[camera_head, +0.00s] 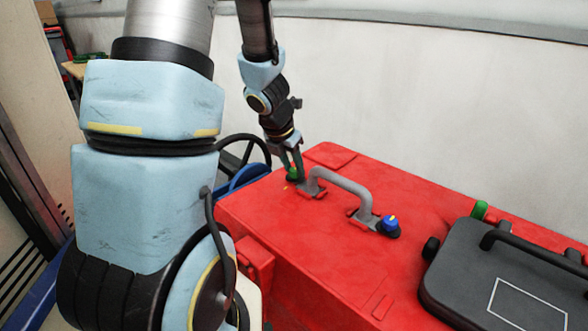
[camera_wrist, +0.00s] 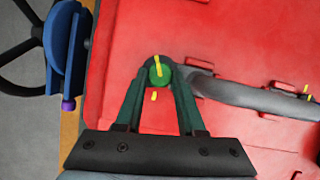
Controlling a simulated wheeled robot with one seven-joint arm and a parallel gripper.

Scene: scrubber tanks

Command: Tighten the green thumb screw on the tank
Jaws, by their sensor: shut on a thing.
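The green thumb screw (camera_wrist: 160,76) sits on the red tank (camera_wrist: 230,45) beside one end of the grey handle (camera_wrist: 235,91). A yellow mark runs across its top, and another yellow mark lies on the tank just below it in the wrist view. My gripper (camera_wrist: 160,80) points down at the tank and is shut on the screw, one finger on each side. In the head view the screw (camera_head: 292,174) is partly hidden by my gripper (camera_head: 293,170), near the tank's left edge.
A blue knob (camera_head: 390,223) with a yellow mark sits at the handle's other end. A black case (camera_head: 510,275) lies on the tank's right side, with a green part (camera_head: 480,210) behind it. A black wheel (camera_wrist: 20,45) and blue part stand left of the tank.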

